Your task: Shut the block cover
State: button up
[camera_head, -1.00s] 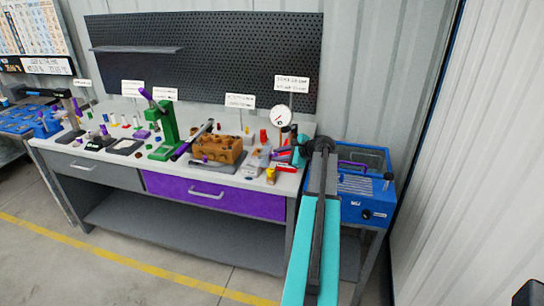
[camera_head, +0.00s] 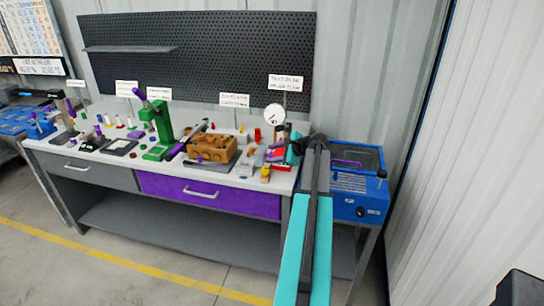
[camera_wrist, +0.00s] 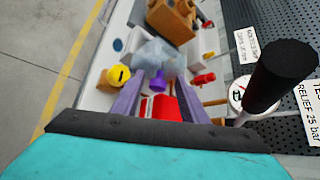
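A brown block (camera_head: 213,148) with several holes sits on a dark plate on the bench; it also shows at the top of the wrist view (camera_wrist: 172,18). A clear, greyish box-like part (camera_wrist: 158,55) stands beside it, perhaps the block cover; it is small in the head view (camera_head: 249,161). A purple knob (camera_wrist: 159,80) shows at its near side. I cannot tell how far the cover stands open. My gripper (camera_wrist: 157,88) is open, its two fingers apart on either side of the knob. Contact is not clear. In the head view my arm hides most of the gripper.
A red block (camera_wrist: 158,106) lies below the fingers, with a yellow-capped part (camera_wrist: 119,75) to the left. A dial gauge (camera_head: 275,114) and a sign stand behind. A black-handled rod (camera_wrist: 280,75) rises close at the right. A blue machine (camera_head: 355,205) stands right of the bench.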

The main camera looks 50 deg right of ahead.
jog(key=b+v, duration=0.3)
jog(key=v, duration=1)
jog(key=shift+s, duration=0.35)
jog(key=shift+r, duration=0.1)
